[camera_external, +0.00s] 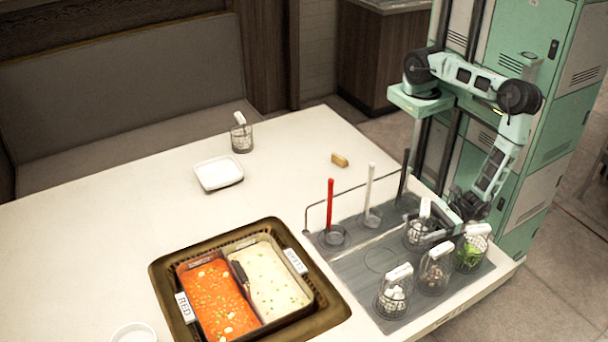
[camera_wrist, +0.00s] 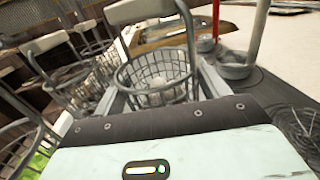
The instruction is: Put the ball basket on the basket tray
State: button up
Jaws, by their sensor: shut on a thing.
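A wire basket (camera_external: 419,234) with a pale grip stands at the back of the grey tray's basket rows, in front of my gripper (camera_external: 452,212). In the wrist view this basket (camera_wrist: 165,72) holds pale round pieces and sits between my two fingers (camera_wrist: 160,95), which are shut on it. Its base is hidden there by my gripper, so I cannot tell whether it is lifted. The grey tray (camera_external: 360,283) lies at the table's right end, with an empty outlined ring on it. A small white square dish (camera_external: 218,174) lies farther left on the table; I cannot tell which one is called the basket tray.
Baskets of white pieces (camera_external: 393,298), brown pieces (camera_external: 435,272) and greens (camera_external: 470,252) stand close by. Red (camera_external: 330,205), white (camera_external: 370,190) and black (camera_external: 403,178) upright handles rise behind. A two-part sauce pot (camera_external: 245,290) stands left. Another basket (camera_external: 242,138) stands at the back.

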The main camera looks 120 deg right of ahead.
aim_at(430, 221)
jog(key=shift+f, duration=0.2)
jog(key=o, duration=1.2)
jog(key=shift+s+r, duration=0.15)
jog(key=s, duration=0.2)
jog(key=s+p, duration=0.1)
jog(key=shift+a+r, duration=0.2)
jog(key=shift+r, duration=0.05)
notch_tip(430, 221, up, 6)
jog(key=p, duration=0.5)
jog(key=shift+w+r, duration=0.15)
jog(key=shift+r, duration=0.1)
